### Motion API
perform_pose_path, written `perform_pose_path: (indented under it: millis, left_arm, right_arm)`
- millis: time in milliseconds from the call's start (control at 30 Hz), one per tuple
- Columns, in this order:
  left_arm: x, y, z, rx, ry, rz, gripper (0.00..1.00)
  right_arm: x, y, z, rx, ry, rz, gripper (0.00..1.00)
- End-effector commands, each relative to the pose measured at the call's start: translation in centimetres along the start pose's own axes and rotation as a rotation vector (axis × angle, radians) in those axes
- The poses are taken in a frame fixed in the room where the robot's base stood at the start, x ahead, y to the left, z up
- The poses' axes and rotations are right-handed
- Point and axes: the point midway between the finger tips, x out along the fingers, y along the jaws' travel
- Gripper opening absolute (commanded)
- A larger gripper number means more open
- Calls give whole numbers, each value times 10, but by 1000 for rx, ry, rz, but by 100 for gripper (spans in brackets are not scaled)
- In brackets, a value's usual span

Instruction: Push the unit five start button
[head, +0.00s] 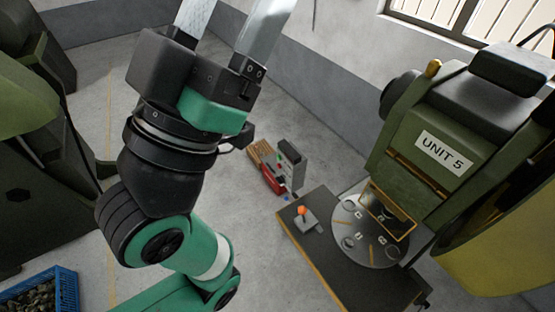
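The green machine labelled UNIT 5 (440,152) stands at the right. On the dark bench in front of it, a small grey box with an orange-red knob (302,211) sits near the left end. Behind the bench, a grey upright control box (291,163) has small coloured spots like buttons on its left face. Which of these is the start button, I cannot tell. My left gripper (229,18) is raised at the upper left, well apart from both. Its fingers are spread and nothing shows between them; their tips are cut off by the top edge. My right gripper is not in view.
A round grey plate (367,230) with several slots lies on the bench (320,257) under the machine. A red toolbox (270,176) stands on the floor by the control box. Dark green machinery (40,160) fills the left. A blue crate (66,288) sits at lower left.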

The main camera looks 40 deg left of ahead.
Motion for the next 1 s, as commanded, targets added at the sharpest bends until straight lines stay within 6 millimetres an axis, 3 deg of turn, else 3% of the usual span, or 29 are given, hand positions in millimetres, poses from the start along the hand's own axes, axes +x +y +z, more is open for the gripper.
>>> perform_pose_path:
  millis: [33,367,1000]
  left_arm:
    - [0,0,0,0,0,0,59]
    - [0,0,0,0,0,0,0]
    - [0,0,0,0,0,0,0]
  right_arm:
    - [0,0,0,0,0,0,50]
    - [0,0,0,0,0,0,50]
    - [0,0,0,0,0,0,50]
